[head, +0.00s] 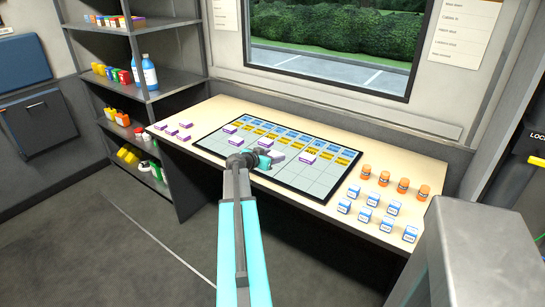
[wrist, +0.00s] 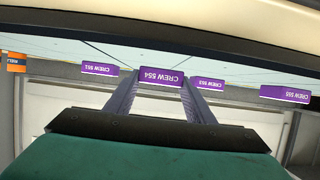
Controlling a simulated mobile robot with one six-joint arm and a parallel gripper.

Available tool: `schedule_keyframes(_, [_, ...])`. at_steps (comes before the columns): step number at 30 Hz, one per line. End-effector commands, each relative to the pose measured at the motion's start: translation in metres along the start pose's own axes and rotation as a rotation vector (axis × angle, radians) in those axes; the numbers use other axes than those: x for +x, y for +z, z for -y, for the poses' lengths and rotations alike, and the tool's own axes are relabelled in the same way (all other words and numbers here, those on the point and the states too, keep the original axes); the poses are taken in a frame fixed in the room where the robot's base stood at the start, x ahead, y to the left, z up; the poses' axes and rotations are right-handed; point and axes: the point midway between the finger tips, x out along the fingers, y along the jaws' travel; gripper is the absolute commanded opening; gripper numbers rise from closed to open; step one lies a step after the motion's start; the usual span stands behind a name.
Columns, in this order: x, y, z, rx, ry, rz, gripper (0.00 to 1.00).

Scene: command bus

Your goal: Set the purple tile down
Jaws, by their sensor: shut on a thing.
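My gripper (head: 264,158) is over the middle of the dark-framed board (head: 318,177) on the table. In the wrist view, its two fingers (wrist: 158,100) are closed on a white tile with a purple label reading CREW 554 (wrist: 161,76). In the head view this tile (head: 277,155) shows just right of the gripper, partly hidden by it. Whether it touches the board I cannot tell. Other purple tiles stand on the board, one right of the gripper (head: 306,158) and others behind-left (head: 229,129). The wrist view shows CREW 551 (wrist: 98,69), CREW 553 (wrist: 206,83) and CREW 555 (wrist: 285,94).
Several purple tiles (head: 171,132) lie at the table's left end. Orange jars (head: 403,186) and blue-and-white boxes (head: 365,214) stand at the right. Blue and yellow labels fill the board's back rows; its front cells look bare. A shelf (head: 140,60) stands left.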

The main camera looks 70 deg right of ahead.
Motion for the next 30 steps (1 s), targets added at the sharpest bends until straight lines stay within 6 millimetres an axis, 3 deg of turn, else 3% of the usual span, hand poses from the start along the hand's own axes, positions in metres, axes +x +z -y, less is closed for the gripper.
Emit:
schedule_keyframes(11, [0.0009, 0.0026, 0.0000, 0.000, 0.000, 0.000, 0.27])
schedule_keyframes(12, [0.0007, 0.0021, 0.0000, 0.000, 0.000, 0.000, 0.53])
schedule_keyframes(15, [0.0005, 0.0018, 0.0001, 0.000, 0.000, 0.000, 0.68])
schedule_keyframes(30, [-0.0008, -0.0010, 0.0004, 0.000, 0.000, 0.000, 0.68])
